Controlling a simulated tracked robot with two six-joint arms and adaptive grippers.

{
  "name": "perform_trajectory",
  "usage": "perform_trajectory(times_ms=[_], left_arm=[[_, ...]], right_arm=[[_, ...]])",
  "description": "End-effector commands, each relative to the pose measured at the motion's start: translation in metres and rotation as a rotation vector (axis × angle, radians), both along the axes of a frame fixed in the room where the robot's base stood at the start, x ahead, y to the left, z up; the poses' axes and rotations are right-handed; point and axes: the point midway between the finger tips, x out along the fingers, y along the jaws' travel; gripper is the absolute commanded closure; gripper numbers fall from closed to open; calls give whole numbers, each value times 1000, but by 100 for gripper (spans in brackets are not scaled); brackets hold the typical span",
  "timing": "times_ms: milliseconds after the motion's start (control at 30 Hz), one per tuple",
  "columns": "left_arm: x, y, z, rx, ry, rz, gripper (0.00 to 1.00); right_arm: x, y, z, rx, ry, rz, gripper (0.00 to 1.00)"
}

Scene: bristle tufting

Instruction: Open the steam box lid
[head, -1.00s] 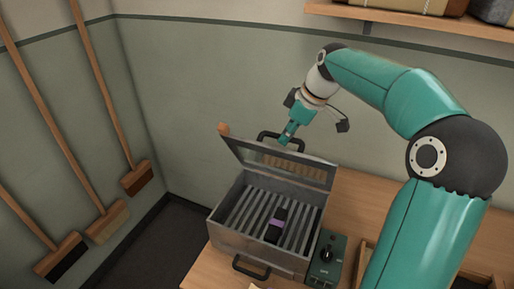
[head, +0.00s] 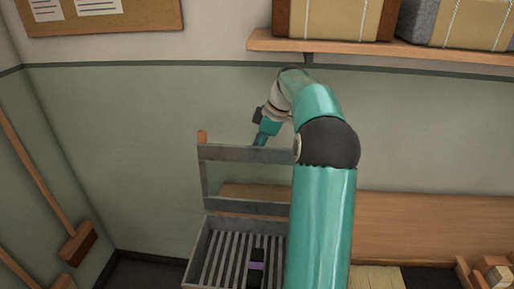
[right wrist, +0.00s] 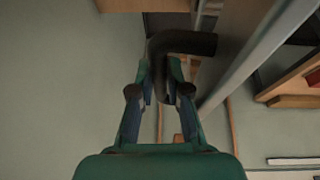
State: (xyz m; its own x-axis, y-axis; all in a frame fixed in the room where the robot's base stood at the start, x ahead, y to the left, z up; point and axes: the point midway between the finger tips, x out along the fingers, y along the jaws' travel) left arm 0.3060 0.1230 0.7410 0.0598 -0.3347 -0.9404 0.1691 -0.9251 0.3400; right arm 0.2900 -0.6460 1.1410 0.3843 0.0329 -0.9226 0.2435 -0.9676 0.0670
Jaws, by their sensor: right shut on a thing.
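The steam box (head: 194,262) is at the lower middle of the head view, cut off by the bottom edge. Its metal lid (head: 222,153) stands raised, roughly upright, at the back of the box. My right gripper (head: 262,138) is at the lid's top edge, partly hidden by the lid frame and my arm. In the right wrist view the gripper (right wrist: 160,88) is shut on the black lid handle (right wrist: 186,44). The lid edge (right wrist: 243,58) runs beside it. A dark object with a purple band (head: 257,266) lies on the slats inside the box. My left gripper is not in view.
A wall shelf (head: 275,42) with wrapped parcels (head: 345,18) is above my right arm. Brooms (head: 77,242) hang on the left wall. A wooden tray with blocks (head: 497,272) is at the lower right. My arm hides the box's right side.

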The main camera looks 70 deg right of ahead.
Motion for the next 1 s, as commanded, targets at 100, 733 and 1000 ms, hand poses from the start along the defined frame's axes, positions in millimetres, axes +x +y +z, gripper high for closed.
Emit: perform_trajectory(times_ms=[100, 733, 1000], left_arm=[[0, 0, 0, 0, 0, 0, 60], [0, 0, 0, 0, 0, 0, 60], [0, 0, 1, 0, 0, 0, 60]], right_arm=[[1, 2, -5, 17, -7, 6, 100], [-9, -4, -1, 7, -6, -15, 59], [-15, -7, 12, 2, -7, -18, 59]])
